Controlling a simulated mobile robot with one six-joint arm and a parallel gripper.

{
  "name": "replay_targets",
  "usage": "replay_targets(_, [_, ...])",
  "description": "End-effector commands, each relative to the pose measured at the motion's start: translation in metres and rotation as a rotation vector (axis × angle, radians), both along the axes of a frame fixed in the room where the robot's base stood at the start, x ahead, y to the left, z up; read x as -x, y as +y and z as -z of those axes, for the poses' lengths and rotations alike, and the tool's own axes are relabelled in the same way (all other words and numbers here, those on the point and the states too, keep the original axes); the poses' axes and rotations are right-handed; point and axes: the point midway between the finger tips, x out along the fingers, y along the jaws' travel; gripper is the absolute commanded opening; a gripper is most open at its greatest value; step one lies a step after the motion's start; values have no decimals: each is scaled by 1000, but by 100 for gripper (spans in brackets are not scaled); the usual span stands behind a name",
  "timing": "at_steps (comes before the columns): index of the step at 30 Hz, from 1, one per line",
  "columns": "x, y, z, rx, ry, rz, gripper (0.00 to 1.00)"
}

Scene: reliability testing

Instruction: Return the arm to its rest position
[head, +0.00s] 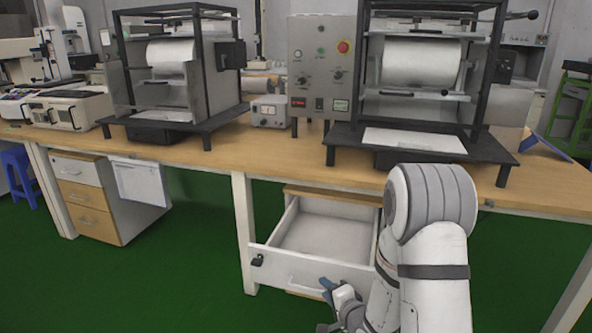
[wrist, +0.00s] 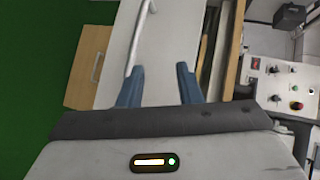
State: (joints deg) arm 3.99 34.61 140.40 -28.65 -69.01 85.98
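My gripper (wrist: 159,88) shows in the wrist view with its two blue fingers apart and nothing between them. In the head view my gripper (head: 327,287) is low, in front of the open drawer's face and close to its handle; whether it touches cannot be told. The drawer (head: 273,262) is pulled out under the table and its visible inside is empty. In the wrist view the drawer front (wrist: 165,45) and its handle (wrist: 139,38) lie beyond the fingertips. My white arm bends down at the right of the head view.
The wooden table (head: 220,152) stands above the drawer and carries two black-framed machines (head: 185,75) (head: 425,80) and a control panel (head: 323,65) with a red button. A drawer cabinet (head: 90,200) stands at the left. The green floor (head: 180,270) in front is clear.

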Motion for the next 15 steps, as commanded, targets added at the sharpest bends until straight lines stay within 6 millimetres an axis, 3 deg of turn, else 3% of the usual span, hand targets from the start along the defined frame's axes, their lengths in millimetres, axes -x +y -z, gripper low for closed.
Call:
replay_targets(1, [-2,-6,-45,103,2,5,32])
replay_targets(8, [16,-40,-150,566,129,-15,32])
replay_targets(15, [76,-67,-261,912,326,-142,32])
